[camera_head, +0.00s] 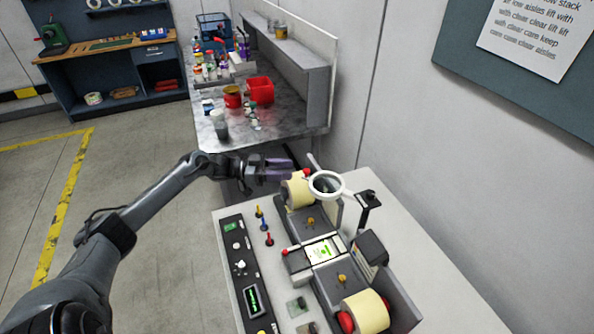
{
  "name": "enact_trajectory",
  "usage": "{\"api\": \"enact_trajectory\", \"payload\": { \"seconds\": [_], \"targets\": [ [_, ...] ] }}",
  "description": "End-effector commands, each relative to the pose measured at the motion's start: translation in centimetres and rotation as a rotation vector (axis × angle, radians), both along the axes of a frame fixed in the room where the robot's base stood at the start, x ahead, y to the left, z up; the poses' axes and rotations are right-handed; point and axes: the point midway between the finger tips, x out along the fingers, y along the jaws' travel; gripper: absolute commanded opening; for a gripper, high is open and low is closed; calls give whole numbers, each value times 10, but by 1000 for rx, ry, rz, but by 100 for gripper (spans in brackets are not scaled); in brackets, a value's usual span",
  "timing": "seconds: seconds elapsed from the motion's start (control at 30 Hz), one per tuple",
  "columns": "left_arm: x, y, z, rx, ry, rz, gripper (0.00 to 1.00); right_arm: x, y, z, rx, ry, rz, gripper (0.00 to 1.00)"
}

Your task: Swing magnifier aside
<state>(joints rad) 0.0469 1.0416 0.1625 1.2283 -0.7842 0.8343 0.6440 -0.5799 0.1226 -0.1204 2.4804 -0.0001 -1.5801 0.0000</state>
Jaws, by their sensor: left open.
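The magnifier (311,184) has a white round ring with a lens and a white arm running right to a dark bracket (369,199). It hangs above the label rewinder, partly in front of the far cream label roll (297,192). My left gripper (291,169) reaches in from the left, with its purple-grey fingers open and pointing right. It is just left of the magnifier and the far roll, and holds nothing that I can see. How far the fingertips are from the ring is hard to tell. My right gripper does not show.
The rewinder's near roll (366,312) sits at the front. A control panel (246,280) with buttons and a small screen lies along its left side, beside small coloured levers (266,239). Behind stands a bench (270,128) with a red bin (260,90). A wall is close on the right.

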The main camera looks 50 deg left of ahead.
Motion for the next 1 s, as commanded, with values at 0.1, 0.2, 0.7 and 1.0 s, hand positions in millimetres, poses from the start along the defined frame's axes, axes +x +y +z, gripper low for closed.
{"api": "enact_trajectory", "payload": {
  "seconds": [0.1, 0.2, 0.7, 1.0],
  "targets": [
    [-9, 8, -1, 1, 2, 1, 46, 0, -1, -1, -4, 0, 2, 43],
    [-13, 11, -1, -1, 1, 0, 46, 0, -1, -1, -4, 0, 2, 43],
    [-15, 13, 0, 27, -21, 1, 20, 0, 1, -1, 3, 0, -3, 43],
    [-4, -4, 15, 435, -325, -5, 0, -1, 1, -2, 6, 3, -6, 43]
  ]
}}
